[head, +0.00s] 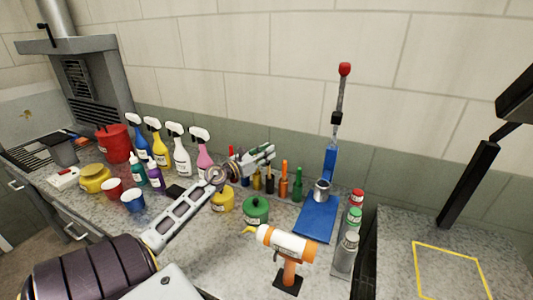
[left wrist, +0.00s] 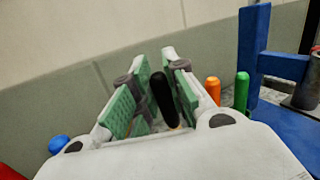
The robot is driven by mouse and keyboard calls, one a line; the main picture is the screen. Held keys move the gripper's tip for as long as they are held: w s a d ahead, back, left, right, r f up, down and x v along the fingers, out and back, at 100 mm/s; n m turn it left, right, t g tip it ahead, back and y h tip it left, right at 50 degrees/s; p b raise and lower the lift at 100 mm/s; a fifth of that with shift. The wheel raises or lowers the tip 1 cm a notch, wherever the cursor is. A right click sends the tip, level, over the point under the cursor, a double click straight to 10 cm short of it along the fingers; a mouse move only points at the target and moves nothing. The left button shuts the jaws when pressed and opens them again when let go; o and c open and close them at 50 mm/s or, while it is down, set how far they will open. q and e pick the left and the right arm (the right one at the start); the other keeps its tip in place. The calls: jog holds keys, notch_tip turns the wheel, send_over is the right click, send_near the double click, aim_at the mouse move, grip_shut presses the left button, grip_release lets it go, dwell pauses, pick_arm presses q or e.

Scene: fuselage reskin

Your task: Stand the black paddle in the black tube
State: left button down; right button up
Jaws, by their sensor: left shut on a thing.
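My left gripper (head: 258,157) is over the row of coloured tubes near the back wall. In the left wrist view its green-padded fingers (left wrist: 150,98) are shut around the dark handle of the black paddle (left wrist: 162,98), which leans slightly. The handle's lower end is hidden by the gripper body. In the head view a black tube (head: 269,184) stands in the row, below the fingers and left of the orange one. I cannot tell whether the paddle's lower end is inside the tube. My right gripper is not in view.
An orange tube (head: 284,183) and a green tube (head: 297,187) stand right of the black one. A blue stand (head: 316,222) is further right. A green pot (head: 256,210) and yellow pot (head: 222,201) are in front. Spray bottles (head: 181,152) stand left.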

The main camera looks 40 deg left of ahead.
pick_arm(q)
jog(key=shift+f, duration=0.1)
dwell(0.3)
jog(key=c, duration=0.9)
grip_release()
jog(key=shift+o, duration=0.2)
